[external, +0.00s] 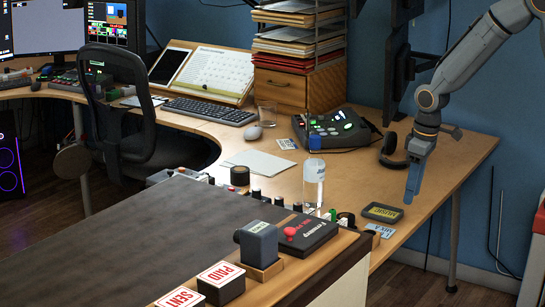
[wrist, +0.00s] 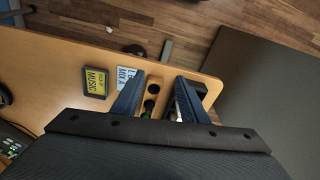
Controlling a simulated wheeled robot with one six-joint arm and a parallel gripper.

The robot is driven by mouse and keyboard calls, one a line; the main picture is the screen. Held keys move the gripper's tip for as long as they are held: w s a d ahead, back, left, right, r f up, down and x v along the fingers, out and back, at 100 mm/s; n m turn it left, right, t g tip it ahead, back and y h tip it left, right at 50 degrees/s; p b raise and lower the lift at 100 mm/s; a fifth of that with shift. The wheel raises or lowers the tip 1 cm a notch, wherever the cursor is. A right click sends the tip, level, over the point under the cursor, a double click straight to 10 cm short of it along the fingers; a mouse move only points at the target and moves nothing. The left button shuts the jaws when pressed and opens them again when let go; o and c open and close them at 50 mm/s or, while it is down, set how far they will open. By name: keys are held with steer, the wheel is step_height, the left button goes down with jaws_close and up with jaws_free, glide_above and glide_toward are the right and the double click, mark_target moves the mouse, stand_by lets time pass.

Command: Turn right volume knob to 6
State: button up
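My gripper (external: 409,198) points down over the right end of the wooden desk, above and right of the small black knobs. In the wrist view its two blue fingers (wrist: 160,80) are spread apart with nothing between the tips. Round black knobs (wrist: 153,88) show below, in the gap between the fingers. In the external view a black knob (external: 346,218) stands near the right end of the row, left of the MUSIC box. I cannot tell which knob is the right volume knob, and no scale or number is legible.
The MUSIC box (external: 382,212) and a blue-white card (external: 380,230) lie beside the knobs. A clear bottle (external: 314,185) with a blue cap stands left of them. Headphones (external: 392,150) rest on the desk behind my gripper. A dark-topped counter (external: 130,235) fills the front left.

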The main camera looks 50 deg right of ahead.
mark_target(281, 198)
steer(key=w+a+f+n+t+y+b, duration=0.1)
steer(key=w+f+n+b, duration=0.2)
steer(key=w, duration=1.5)
steer(key=w+f+n+t+y+b, duration=0.15)
steer(key=w+b, duration=0.25)
steer(key=w, duration=1.4)
steer(key=shift+n+h, duration=0.25)
steer(key=shift+n, duration=0.2)
steer(key=x, duration=0.7)
steer(key=shift+w+a+f+p, duration=0.1)
steer(key=shift+w+f+p, duration=0.2)
steer(key=shift+w+p, duration=0.15)
jaws_close()
